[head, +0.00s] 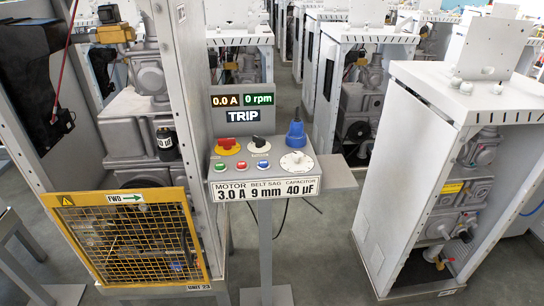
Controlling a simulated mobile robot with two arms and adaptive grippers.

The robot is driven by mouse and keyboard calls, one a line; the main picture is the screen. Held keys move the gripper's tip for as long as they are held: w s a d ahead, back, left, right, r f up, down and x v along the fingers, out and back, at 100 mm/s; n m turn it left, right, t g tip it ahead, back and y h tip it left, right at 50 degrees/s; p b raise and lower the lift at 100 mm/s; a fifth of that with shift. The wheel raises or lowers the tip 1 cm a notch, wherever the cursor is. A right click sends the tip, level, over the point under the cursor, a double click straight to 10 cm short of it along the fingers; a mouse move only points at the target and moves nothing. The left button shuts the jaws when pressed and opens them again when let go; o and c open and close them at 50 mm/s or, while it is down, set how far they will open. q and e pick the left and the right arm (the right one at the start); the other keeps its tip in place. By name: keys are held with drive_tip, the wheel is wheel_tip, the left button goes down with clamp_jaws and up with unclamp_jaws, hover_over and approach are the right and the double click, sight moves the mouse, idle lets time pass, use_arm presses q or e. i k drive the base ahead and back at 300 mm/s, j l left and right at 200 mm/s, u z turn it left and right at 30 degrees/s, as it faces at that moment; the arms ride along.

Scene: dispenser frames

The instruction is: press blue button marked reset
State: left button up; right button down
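A grey control box (226,187) stands on a post in the middle of the head view. On its sloped top, a small blue button (263,164) sits at the right end of a row with a green button (220,166) and a red button (241,165). The lettering on the buttons is too small to read. Above the row are a red rotary switch on yellow (228,145) and a black knob (257,142). The display (243,101) reads 0.0 A, 0 rpm and TRIP. Neither of my grippers is in view.
A blue upright object (296,134) and a white dial (297,162) are right of the blue button. A small grey shelf (337,175) extends right. A yellow mesh guard (133,240) covers the left machine's lower front. A white dispenser frame (392,170) stands right.

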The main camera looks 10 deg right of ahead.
sight(263, 163)
drive_tip(key=i+j, duration=0.1)
drive_tip(key=j, duration=0.25)
drive_tip(key=i+j+z, duration=0.1)
drive_tip(key=j, duration=0.3)
drive_tip(key=i+j, duration=0.15)
drive_tip(key=j, duration=0.25)
drive_tip(key=i+j+z, duration=0.1)
drive_tip(key=j, duration=0.25)
drive_tip(key=i+j, duration=0.1)
drive_tip(key=j, duration=0.3)
drive_tip(key=z, duration=0.05)
